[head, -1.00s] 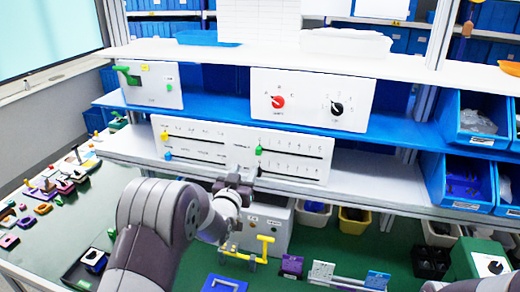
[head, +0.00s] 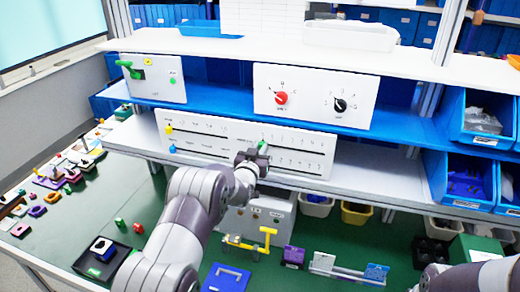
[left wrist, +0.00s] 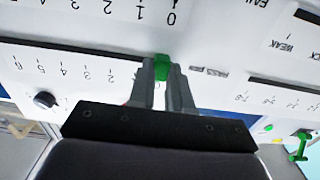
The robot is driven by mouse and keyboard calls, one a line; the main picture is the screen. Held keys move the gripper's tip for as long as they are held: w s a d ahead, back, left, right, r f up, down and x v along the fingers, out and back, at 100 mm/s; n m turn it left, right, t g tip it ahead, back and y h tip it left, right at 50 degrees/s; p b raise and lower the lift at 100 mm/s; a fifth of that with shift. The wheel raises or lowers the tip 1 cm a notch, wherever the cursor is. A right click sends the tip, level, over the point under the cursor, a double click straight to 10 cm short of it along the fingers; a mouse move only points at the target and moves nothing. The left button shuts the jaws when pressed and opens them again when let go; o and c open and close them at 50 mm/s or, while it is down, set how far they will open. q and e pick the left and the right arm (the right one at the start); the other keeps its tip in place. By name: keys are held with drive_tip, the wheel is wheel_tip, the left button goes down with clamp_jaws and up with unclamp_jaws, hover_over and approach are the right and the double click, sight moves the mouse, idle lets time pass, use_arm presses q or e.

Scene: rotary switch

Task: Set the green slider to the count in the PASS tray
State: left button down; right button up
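The green slider (head: 262,146) is at the left, zero end of the upper right scale on the long white panel (head: 215,149). In the left wrist view the green slider (left wrist: 162,67) sits between the fingertips of my left gripper (left wrist: 163,72), which appear to press on both its sides. In the head view my left gripper (head: 257,156) is in front of the panel and partly covers it. A label beginning with PASS (left wrist: 209,71) is beside the slider. A dark tray (head: 124,252) with a blue-and-white piece stands at lower left; its label is unreadable. My right gripper is not visible.
A yellow knob (head: 168,129) and a blue knob (head: 172,149) are on the panel's left part. A shelf above holds a box with red and black dials (head: 313,97). Several loose parts and a blue tray (head: 227,278) lie on the green table.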

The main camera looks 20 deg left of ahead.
use_arm(q)
drive_tip(key=d+b, duration=0.3)
drive_tip(key=shift+f, duration=0.15)
drive_tip(key=shift+d+r, duration=0.1)
drive_tip(key=shift+r, duration=0.1)
drive_tip(key=c, duration=1)
unclamp_jaws()
drive_tip(key=shift+s, duration=0.15)
drive_tip(key=shift+c, duration=0.2)
drive_tip(key=shift+s+a+r, duration=0.15)
drive_tip(key=shift+s+a, duration=0.05)
drive_tip(key=shift+s+d, duration=0.1)
drive_tip(key=b, duration=0.5)
approach(273, 144)
drive_tip(key=s, duration=0.7)
drive_tip(key=shift+a, duration=0.3)
